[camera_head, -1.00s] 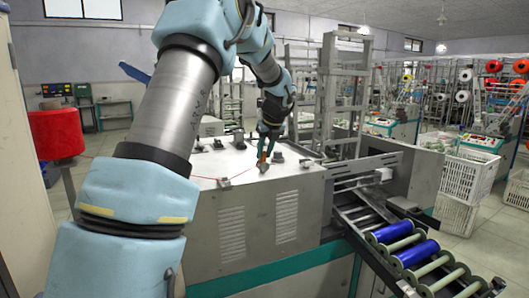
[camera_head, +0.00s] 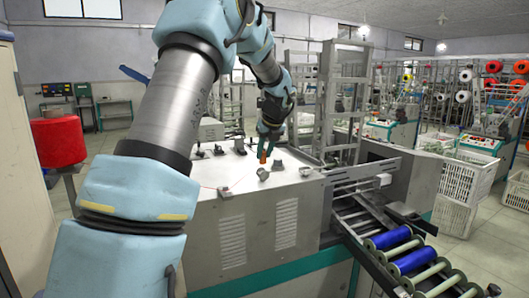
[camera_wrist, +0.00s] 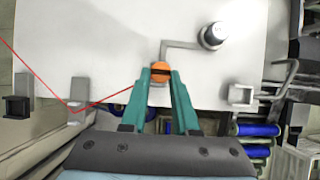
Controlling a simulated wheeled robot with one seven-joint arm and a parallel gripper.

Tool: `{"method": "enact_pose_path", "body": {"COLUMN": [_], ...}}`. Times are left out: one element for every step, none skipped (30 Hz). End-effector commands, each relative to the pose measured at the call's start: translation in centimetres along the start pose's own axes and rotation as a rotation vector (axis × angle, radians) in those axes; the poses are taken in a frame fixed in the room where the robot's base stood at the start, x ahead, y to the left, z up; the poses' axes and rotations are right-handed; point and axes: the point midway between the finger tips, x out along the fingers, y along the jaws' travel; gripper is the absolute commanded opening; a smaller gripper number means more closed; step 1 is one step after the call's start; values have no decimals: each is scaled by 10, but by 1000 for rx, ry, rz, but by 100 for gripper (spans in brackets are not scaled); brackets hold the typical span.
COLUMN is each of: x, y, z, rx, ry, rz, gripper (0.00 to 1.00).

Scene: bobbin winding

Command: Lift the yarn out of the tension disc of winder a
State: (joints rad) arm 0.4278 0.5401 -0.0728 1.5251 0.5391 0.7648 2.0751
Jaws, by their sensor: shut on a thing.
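My gripper (camera_wrist: 160,80) has teal fingers shut on a small orange piece (camera_wrist: 160,69), above the white top of the winder (camera_head: 240,162). The orange piece also shows in the head view (camera_head: 264,156). Red yarn (camera_wrist: 35,73) comes in from the upper left in the wrist view. It bends sharply beside a small grey bracket (camera_wrist: 77,87) and runs up right to the left finger. I cannot tell whether the yarn still sits in a tension disc at that bend. Its end at the gripper is hidden.
A round metal knob (camera_wrist: 213,36) with a bent rod stands ahead of the fingers. Another grey bracket (camera_wrist: 240,94) is to the right, and a dark block (camera_wrist: 17,108) to the left. Blue bobbins (camera_head: 411,260) lie on the roller rack at the right. A tall metal frame stands behind.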

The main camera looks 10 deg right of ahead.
Motion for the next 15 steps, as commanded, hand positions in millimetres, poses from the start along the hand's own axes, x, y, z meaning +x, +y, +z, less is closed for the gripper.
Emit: {"method": "enact_pose_path", "body": {"x": [1,1,1,1,1,0,0,-1,-2,-3,-4,-5,-6,-8,-9], "y": [0,0,0,0,0,0,0,0,0,0,0,0,0,0,0], "z": [0,0,0,0,0,0,0,0,1,2,2,3,4,4,5], "rx": [0,0,0,0,0,0,0,0,0,0,0,0,0,0,0], "ry": [0,0,0,0,0,0,0,0,0,0,0,0,0,0,0], "rz": [0,0,0,0,0,0,0,0,0,0,0,0,0,0,0], "gripper": [0,0,0,0,0,0,0,0,0,0,0,0,0,0,0]}}
